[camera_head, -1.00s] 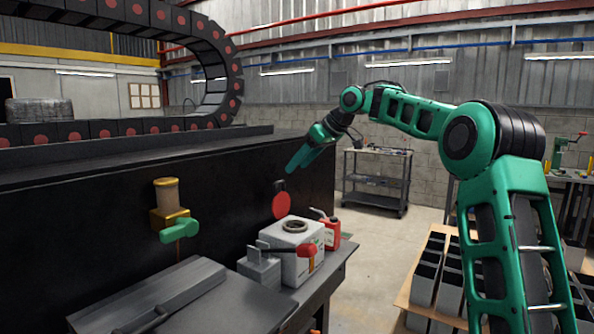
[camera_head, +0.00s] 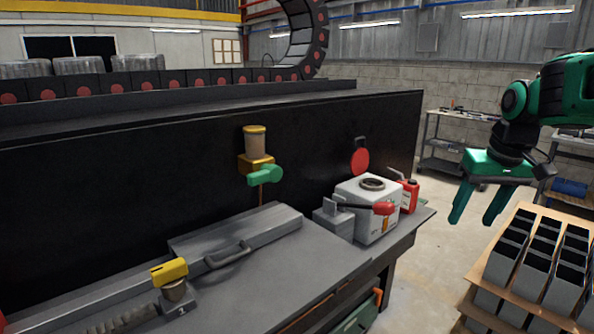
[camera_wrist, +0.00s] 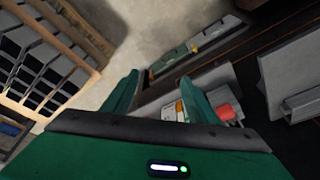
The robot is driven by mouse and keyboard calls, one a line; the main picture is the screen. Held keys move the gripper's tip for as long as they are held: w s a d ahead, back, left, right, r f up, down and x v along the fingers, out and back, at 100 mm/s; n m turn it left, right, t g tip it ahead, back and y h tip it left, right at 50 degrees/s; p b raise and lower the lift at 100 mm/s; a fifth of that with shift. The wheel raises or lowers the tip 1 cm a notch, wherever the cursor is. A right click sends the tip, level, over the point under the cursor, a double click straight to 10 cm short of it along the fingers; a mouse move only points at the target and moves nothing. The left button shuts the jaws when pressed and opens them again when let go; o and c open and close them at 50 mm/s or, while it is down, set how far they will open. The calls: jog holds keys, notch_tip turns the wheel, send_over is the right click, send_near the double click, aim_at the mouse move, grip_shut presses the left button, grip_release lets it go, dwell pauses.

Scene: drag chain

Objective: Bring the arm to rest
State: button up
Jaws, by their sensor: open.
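My gripper (camera_head: 478,204) is green and hangs at the right of the head view, fingers pointing down, in the air above the floor. Its two fingers are apart, with nothing between them. It stands to the right of the grey workbench (camera_head: 300,272) and left of a pallet of dark-topped boxes. In the wrist view my gripper (camera_wrist: 160,98) also shows its fingers spread, with the floor and bench edge beyond them. Part of my arm is cut off at the right edge of the head view.
A white container (camera_head: 368,212), a red bottle (camera_head: 410,196) and a red-handled lever (camera_head: 376,208) stand at the bench's right end. Stacked dark boxes (camera_head: 535,255) fill the lower right. A wheeled cart (camera_head: 447,150) stands behind. Clear floor (camera_head: 432,270) lies between bench and boxes.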

jog(key=s+f+m+g, duration=0.1)
jog(key=s+f, duration=0.3)
jog(key=s, duration=0.5)
jog(key=s+d+f+m+g, duration=0.1)
jog(key=s+f, duration=0.3)
jog(key=s, duration=0.5)
jog(key=s+d+f+m+g, duration=0.1)
jog(key=s+f+m, duration=0.2)
jog(key=s, duration=0.6)
jog(key=shift+d+f, duration=0.2)
jog(key=shift+f, duration=0.6)
jog(key=shift+w+f, duration=0.25)
jog(key=shift+w, duration=0.3)
